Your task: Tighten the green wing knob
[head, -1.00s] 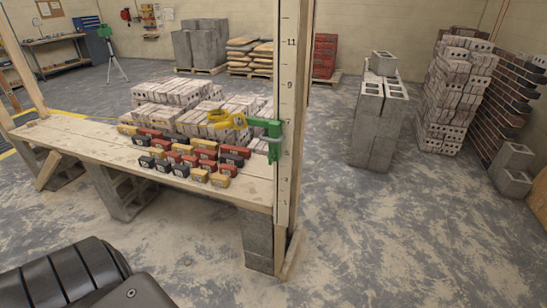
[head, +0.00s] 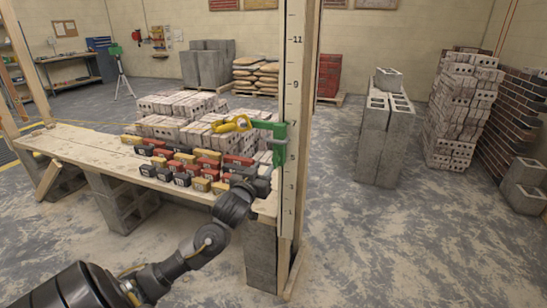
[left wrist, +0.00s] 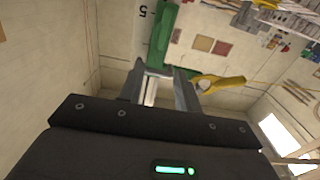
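A green bracket (head: 279,141) is fixed to the white, number-marked face of the wooden post. A yellow wing-shaped piece (head: 232,124) sticks out from its left side; I cannot make out a separate green wing knob. My left gripper (head: 265,172) is just below the bracket, beside the post, and its fingers are small and partly lost against the blocks. In the left wrist view, the two fingers (left wrist: 160,72) are apart with nothing held between them. The green bracket (left wrist: 164,32) lies beyond the fingertips, and the yellow piece (left wrist: 220,83) is to the right.
The numbered post (head: 292,110) rises at the bench's right end. Grey blocks (head: 378,145) stand farther right, with open floor between.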

